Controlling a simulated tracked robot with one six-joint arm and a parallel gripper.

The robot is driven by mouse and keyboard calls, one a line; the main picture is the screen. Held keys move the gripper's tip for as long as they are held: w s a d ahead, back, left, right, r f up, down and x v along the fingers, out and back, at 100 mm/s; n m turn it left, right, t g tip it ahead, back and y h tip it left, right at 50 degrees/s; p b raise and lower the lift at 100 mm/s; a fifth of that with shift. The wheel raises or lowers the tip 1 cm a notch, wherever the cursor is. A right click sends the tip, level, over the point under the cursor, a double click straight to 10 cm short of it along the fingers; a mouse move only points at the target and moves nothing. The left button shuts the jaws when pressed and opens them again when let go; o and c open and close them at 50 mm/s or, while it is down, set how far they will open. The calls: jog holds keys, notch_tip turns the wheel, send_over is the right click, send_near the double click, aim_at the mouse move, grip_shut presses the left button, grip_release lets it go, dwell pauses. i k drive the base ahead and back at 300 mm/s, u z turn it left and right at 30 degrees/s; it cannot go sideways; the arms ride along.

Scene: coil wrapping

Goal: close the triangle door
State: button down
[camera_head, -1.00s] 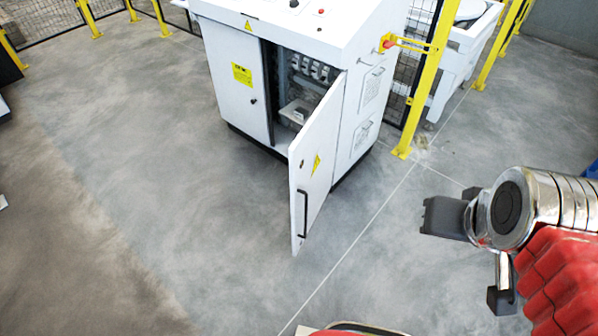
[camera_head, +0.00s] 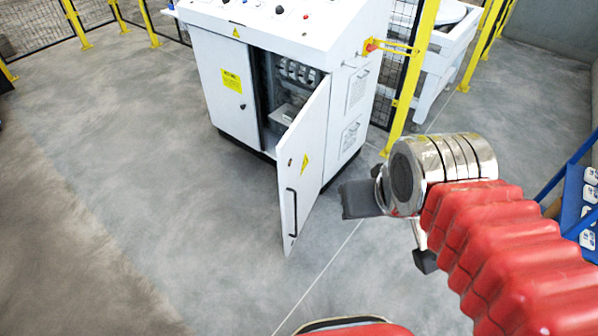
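The white cabinet door (camera_head: 304,163) with a yellow triangle sticker (camera_head: 305,163) and a black bar handle (camera_head: 291,212) stands wide open, swung out toward me from the right side of the white control cabinet (camera_head: 228,92). Dark shelves and electrical parts show inside the opening. My gripper (camera_head: 385,226) is to the right of the door, apart from it in the picture, with one dark finger pointing left toward the door and another dark finger lower right. The fingers are spread with nothing visible between them.
A yellow fence post (camera_head: 408,85) stands right of the cabinet, with a white machine (camera_head: 440,65) behind it. A blue rack (camera_head: 575,200) is at the right edge. The grey floor left of and in front of the door is clear.

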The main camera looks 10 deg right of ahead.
aim_at(300, 182)
jog(key=z, duration=0.05)
jog(key=i, duration=1)
jog(key=u, duration=0.05)
jog(key=k, duration=0.5)
jog(key=u, duration=0.4)
jog(key=i, duration=0.75)
jog(key=z, duration=0.05)
